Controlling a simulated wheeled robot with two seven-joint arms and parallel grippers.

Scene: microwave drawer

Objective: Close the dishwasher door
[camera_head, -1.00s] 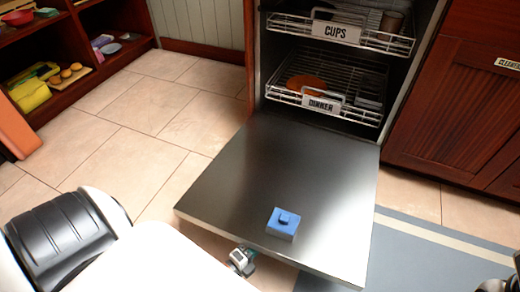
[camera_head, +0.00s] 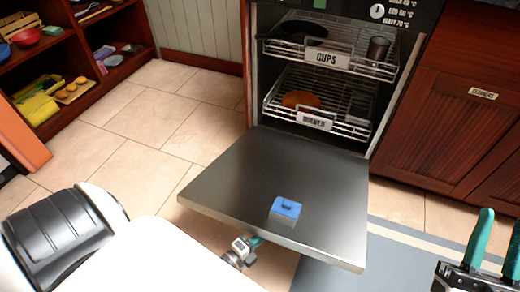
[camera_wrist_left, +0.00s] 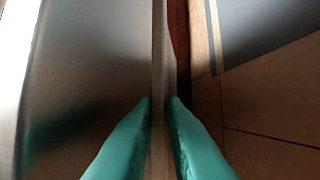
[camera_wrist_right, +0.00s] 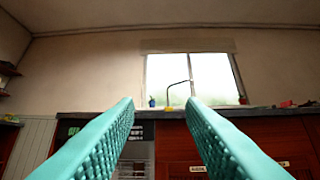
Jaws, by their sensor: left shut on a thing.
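The dishwasher door (camera_head: 240,185) is hinged down and partly open, its steel inner face tilted up with a blue block (camera_head: 286,208) on it. My left gripper (camera_head: 250,243) is at the door's front edge. In the left wrist view its teal fingers (camera_wrist_left: 160,105) lie on either side of the door (camera_wrist_left: 90,70) edge and are shut on it. My right gripper (camera_head: 495,240) is raised at the right, away from the door. In the right wrist view its fingers (camera_wrist_right: 160,103) are apart with nothing between them.
The cups rack (camera_head: 345,62) and dinner rack (camera_head: 345,130) sit inside the dishwasher, holding a dark cup (camera_head: 377,49) and an orange plate (camera_head: 300,99). Red cabinets (camera_head: 450,110) stand to the right, shelves (camera_head: 75,60) to the left. The tiled floor (camera_head: 150,110) left of the door is clear.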

